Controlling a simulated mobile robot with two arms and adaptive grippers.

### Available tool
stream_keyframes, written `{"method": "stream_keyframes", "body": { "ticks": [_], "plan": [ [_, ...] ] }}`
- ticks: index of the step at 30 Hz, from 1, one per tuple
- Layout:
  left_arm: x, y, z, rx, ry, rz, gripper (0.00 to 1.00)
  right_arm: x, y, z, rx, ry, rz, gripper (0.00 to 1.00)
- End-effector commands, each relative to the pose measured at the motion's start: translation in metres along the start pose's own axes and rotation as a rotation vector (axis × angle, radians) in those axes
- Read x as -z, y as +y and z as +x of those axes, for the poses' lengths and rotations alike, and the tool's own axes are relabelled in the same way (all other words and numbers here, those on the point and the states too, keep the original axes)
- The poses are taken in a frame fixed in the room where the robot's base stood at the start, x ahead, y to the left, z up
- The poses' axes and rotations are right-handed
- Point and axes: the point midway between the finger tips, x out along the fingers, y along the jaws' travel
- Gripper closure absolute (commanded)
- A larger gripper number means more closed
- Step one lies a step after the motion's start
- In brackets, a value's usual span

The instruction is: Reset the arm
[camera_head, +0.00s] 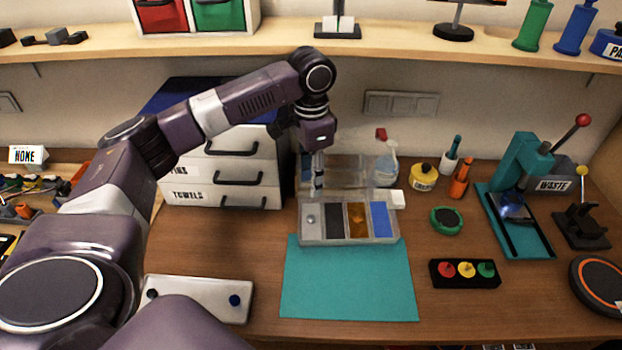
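My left arm (240,105) reaches in from the left over the desk, bent at the elbow, with its wrist turned down. My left gripper (318,185) points down at the back left of a clear-lidded compartment box (350,242). Its fingers show as one narrow shape, so I cannot tell whether they are open or shut. I see no object clearly held. A small silvery thing (310,219) lies in the box's left compartment, below the fingers. My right gripper is not in view.
A teal mat (348,290) lies clear in front of the box. White drawers (225,170) stand behind my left arm. A button panel (465,287), bottles and a teal press (515,215) are on the right. A shelf (400,45) runs above.

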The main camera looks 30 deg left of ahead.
Motion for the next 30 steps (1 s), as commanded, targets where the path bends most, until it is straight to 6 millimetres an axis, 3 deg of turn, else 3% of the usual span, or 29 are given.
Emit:
{"method": "stream_keyframes", "body": {
  "ticks": [20,30],
  "plan": [
    [0.0,0.0,-0.009,-0.001,0.001,0.001,0.67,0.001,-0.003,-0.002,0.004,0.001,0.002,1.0],
    [0.0,0.0,-0.064,-0.001,0.0,0.001,0.67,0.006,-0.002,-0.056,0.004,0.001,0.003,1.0]
  ]
}}
